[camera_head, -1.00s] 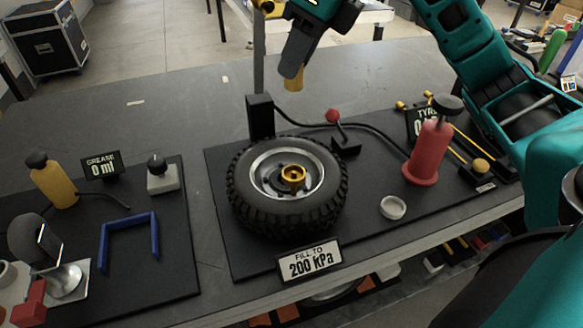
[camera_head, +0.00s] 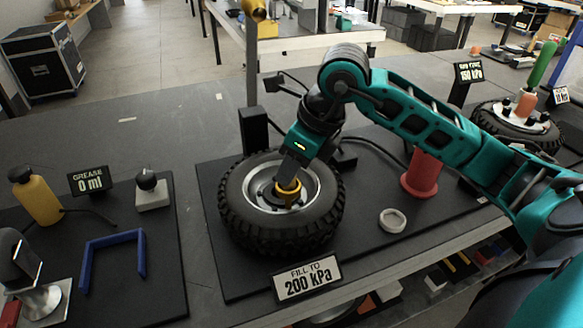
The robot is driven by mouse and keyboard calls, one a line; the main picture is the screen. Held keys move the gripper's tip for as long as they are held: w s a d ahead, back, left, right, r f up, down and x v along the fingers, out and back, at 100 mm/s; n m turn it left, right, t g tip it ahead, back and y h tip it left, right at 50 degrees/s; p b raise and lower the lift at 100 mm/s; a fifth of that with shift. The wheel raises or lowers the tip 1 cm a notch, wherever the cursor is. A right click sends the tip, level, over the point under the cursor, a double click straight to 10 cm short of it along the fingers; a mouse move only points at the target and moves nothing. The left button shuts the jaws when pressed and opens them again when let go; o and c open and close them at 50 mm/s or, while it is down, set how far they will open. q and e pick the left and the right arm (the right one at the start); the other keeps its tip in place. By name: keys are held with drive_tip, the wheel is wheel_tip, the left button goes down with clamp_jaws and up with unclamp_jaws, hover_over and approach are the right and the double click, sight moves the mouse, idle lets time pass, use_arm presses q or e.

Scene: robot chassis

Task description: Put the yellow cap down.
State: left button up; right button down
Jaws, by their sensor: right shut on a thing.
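My right gripper (camera_head: 290,177) reaches down over the wheel (camera_head: 236,208), its tip at the hub. It is shut on a yellow piece, the yellow cap (camera_head: 288,190), which shows just below the fingertips at the middle of the hub. The gold ring-shaped fitting of the hub is at the same spot, and I cannot tell where the cap ends and the fitting begins. The wheel lies flat on the black board. A shallow white round dish (camera_head: 392,220) sits empty on the board to the right. My left gripper is not in view.
A sign reading 200 kPa (camera_head: 307,277) stands in front of the wheel. A red pump (camera_head: 421,176) stands right, partly behind my arm. A black post (camera_head: 254,131) stands behind the wheel. At left are a yellow bottle (camera_head: 38,200) and a blue bracket (camera_head: 113,240).

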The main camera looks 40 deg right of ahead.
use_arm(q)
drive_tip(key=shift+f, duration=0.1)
use_arm(e)
drive_tip(key=shift+f, duration=0.2)
drive_tip(key=shift+f+b, duration=0.2)
drive_tip(key=shift+b, duration=0.1)
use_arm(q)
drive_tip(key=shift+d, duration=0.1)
use_arm(e)
drive_tip(key=c, duration=0.9)
unclamp_jaws()
drive_tip(key=shift+r, duration=0.15)
drive_tip(key=shift+r+p, duration=0.25)
drive_tip(key=shift+p, duration=0.1)
use_arm(q)
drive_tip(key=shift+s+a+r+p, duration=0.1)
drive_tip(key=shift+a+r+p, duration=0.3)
drive_tip(key=shift+p, duration=0.3)
use_arm(e)
drive_tip(key=v, duration=1.1)
drive_tip(key=shift+s+d+r, duration=0.1)
drive_tip(key=shift+s+r, duration=0.1)
drive_tip(key=shift+r, duration=0.15)
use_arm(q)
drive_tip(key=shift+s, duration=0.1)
